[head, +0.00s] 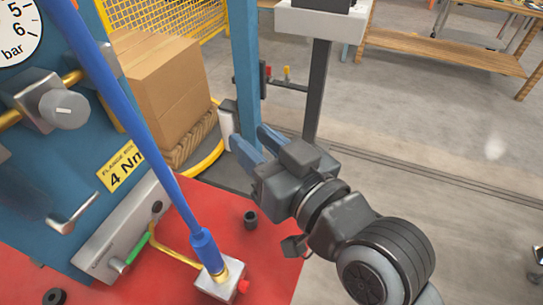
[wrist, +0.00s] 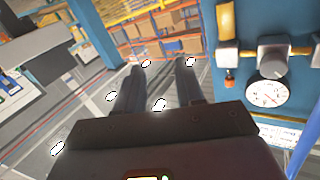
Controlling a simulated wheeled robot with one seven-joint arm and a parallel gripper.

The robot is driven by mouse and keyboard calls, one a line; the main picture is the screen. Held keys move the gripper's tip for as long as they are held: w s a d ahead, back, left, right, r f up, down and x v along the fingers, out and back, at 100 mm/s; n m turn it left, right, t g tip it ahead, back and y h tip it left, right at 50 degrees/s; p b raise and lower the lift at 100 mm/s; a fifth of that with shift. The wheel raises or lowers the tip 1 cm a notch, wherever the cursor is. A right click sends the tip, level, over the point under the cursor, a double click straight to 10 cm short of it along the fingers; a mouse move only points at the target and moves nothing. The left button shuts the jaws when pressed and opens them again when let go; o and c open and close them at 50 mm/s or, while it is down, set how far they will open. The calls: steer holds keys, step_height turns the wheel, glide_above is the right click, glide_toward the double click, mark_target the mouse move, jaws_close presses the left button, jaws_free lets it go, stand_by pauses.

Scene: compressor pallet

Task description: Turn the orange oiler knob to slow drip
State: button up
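In the wrist view a small orange piece (wrist: 230,84), possibly the oiler knob, sits on the blue panel at the right, beside a grey knob (wrist: 272,57) and a round gauge (wrist: 267,92). I cannot make out its setting. In the head view I cannot identify the oiler knob. My gripper (head: 256,143) is open and empty, in the air beyond the red surface, with its fingers pointing to the upper left. Its parted fingers (wrist: 160,72) also show in the wrist view, well left of the orange piece and not touching it.
A blue hose (head: 150,130) slants down to a metal block (head: 218,283) on the red surface (head: 180,285). A black cap (head: 251,218) stands near my gripper. A blue post (head: 245,70) and cardboard boxes (head: 160,85) are behind. Open floor lies to the right.

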steer(key=shift+s+d+f+m+h, duration=0.2)
steer(key=shift+s+d+f, duration=0.05)
steer(key=shift+d+f, duration=0.25)
steer(key=shift+s+d+f+m+h, duration=0.2)
steer(key=shift+s+d+f, duration=0.05)
steer(key=shift+d+f, duration=0.25)
steer(key=shift+w+r, duration=0.1)
